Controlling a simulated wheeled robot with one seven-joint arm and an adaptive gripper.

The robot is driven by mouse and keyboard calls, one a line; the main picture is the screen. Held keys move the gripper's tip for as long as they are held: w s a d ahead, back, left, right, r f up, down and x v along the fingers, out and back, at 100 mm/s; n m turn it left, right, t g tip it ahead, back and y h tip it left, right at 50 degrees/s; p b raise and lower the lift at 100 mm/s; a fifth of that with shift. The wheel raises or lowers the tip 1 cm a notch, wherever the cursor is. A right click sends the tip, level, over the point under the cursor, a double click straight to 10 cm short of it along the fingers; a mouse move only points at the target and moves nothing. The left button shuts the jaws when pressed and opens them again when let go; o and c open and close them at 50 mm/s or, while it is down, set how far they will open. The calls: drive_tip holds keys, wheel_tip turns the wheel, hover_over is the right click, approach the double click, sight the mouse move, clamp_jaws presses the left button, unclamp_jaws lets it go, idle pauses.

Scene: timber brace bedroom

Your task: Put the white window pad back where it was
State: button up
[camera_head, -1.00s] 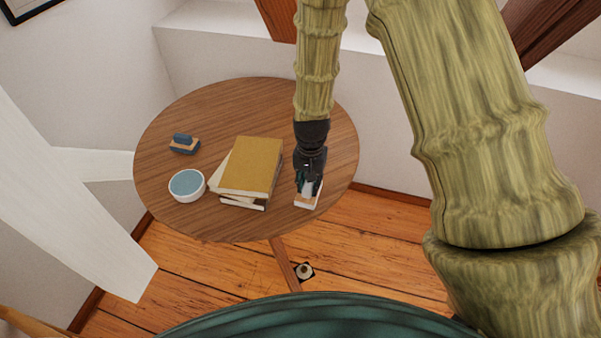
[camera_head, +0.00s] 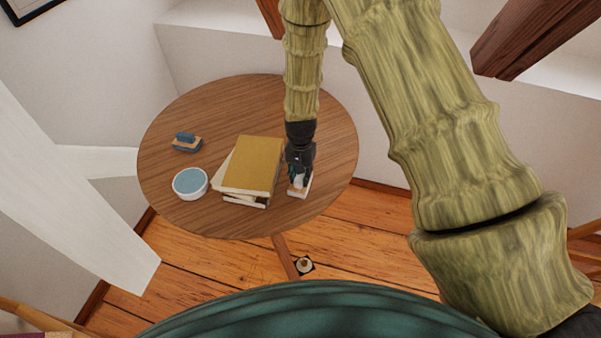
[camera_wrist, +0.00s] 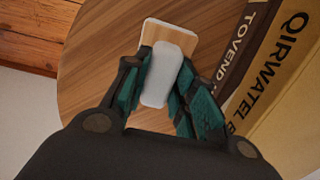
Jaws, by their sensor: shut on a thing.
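The white window pad has a pale grip, a wooden layer and a white base; its base (camera_head: 299,192) shows at the right of the round table, close to the stack of books. In the wrist view its pale grip (camera_wrist: 161,74) sits between the two teal-lined fingers of my gripper (camera_wrist: 158,95). My gripper (camera_head: 299,175) is shut on the grip from above. I cannot tell whether the pad touches the table top or hangs just above it. A similar blue pad (camera_head: 187,143) lies at the table's left side.
The round wooden table (camera_head: 215,110) carries a stack of books (camera_head: 252,165), just left of my gripper, and a white bowl with blue contents (camera_head: 190,183). The table's back and front right edge are clear. A white slanting beam (camera_head: 70,170) stands at left.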

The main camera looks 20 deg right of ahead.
drive_tip(key=o, duration=0.9)
drive_tip(key=shift+r, duration=0.15)
drive_tip(key=shift+r+b, duration=1.4)
drive_tip(key=shift+r, duration=4.45)
